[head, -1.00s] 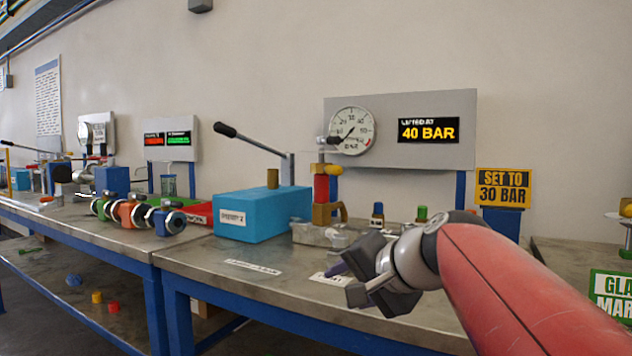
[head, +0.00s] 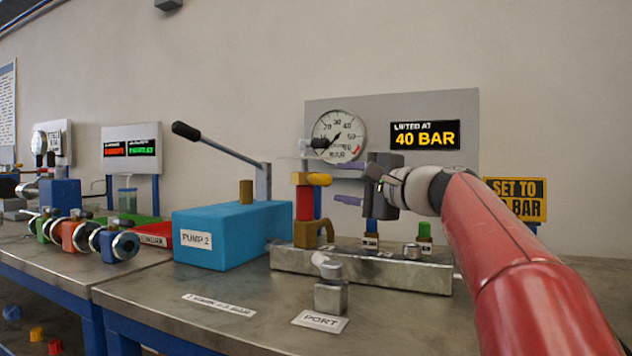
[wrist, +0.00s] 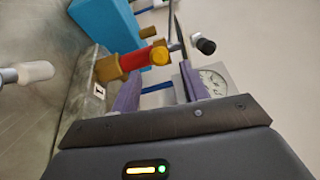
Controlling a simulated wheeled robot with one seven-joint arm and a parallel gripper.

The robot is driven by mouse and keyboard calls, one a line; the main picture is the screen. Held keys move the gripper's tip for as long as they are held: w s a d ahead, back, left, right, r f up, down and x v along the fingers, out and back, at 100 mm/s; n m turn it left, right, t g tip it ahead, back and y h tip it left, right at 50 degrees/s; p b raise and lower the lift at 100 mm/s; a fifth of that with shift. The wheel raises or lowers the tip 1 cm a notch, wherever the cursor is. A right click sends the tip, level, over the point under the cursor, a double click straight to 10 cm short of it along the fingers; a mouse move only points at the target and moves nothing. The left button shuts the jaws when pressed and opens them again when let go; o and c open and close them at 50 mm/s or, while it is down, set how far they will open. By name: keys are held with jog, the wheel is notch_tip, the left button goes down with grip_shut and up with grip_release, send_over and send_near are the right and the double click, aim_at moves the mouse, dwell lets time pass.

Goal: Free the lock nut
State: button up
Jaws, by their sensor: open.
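The relief valve (head: 304,204) stands upright on a metal block, with a red body and brass base. A yellow part (head: 318,179), which looks like the lock nut, sits above the red body; it also shows in the wrist view (wrist: 159,56). A bar with a dark knob (head: 320,143) tops the valve. My gripper (head: 347,183) is open and empty, just right of the yellow part at about its height. Its two purple fingers point at the valve in the wrist view (wrist: 158,88). They appear apart from it.
The metal block (head: 400,272) also carries a blue-topped fitting (head: 371,240) and a green-topped fitting (head: 424,238). A blue pump box (head: 225,235) with a long lever stands left. A gauge (head: 338,136) and a "40 BAR" display (head: 434,134) are behind. The front bench is mostly clear.

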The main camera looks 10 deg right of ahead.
aim_at(309, 179)
jog(key=p+x, duration=0.2)
jog(key=x, duration=0.5)
jog(key=shift+a, duration=0.15)
grip_shut()
